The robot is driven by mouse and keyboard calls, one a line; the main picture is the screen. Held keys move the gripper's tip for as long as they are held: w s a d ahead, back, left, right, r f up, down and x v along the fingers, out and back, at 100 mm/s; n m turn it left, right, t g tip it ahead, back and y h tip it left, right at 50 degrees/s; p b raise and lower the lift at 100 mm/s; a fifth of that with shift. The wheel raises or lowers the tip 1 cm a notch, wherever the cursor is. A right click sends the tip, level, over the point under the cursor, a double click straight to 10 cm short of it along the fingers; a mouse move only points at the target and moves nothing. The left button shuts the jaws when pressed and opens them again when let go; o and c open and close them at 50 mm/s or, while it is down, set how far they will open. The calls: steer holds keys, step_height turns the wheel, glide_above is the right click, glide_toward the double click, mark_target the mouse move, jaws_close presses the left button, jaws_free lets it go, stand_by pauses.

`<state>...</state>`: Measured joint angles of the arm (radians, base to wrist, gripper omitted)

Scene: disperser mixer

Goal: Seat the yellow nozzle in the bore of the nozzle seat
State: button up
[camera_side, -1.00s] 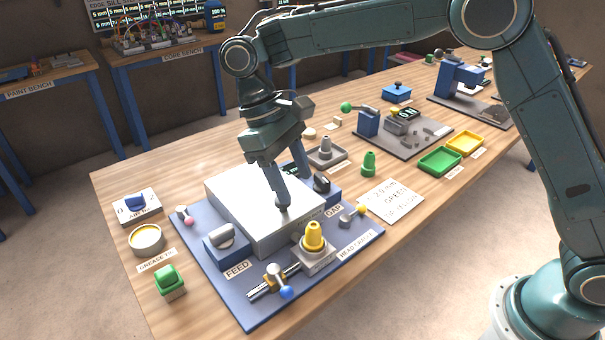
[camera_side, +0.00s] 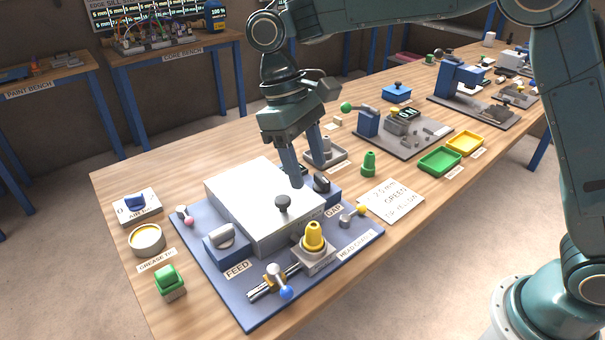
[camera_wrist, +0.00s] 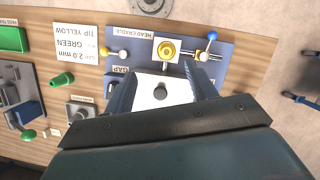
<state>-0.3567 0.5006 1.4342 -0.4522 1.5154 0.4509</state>
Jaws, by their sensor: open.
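The yellow nozzle (camera_side: 313,236) stands upright on a square grey block (camera_side: 318,262) at the HEAD CRADLE label, front right of the blue base plate. I take this block as the nozzle seat; its bore is hidden, and I cannot tell how deep the nozzle sits. From above, the nozzle (camera_wrist: 166,50) shows as a yellow ring on the block (camera_wrist: 178,42). My gripper (camera_side: 309,175) is open and empty, over the back right edge of the white-topped box (camera_side: 245,195), behind and apart from the nozzle. Its fingers (camera_wrist: 160,70) stand apart in the wrist view.
A dark knob (camera_side: 283,203) stands on the box. A blue-ended lever (camera_side: 286,292) and a yellow-ended lever (camera_side: 352,215) flank the block. A green nozzle (camera_side: 369,163) and a grey tray (camera_side: 338,160) are at the back.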

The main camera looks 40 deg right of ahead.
steer(key=s+d+r+m+t+y, duration=0.2)
steer(key=s+d+r+t, duration=0.2)
steer(key=s+d+r, duration=0.5)
steer(key=s+d+f+m+t, duration=0.1)
steer(key=s+d+f+t, duration=0.1)
steer(key=s+d, duration=0.2)
steer(key=s+d+f+m+t+h, duration=0.1)
steer(key=s+d+f+t, duration=0.1)
steer(key=s+d, duration=0.3)
steer(key=s+t, duration=0.1)
steer(key=s, duration=0.3)
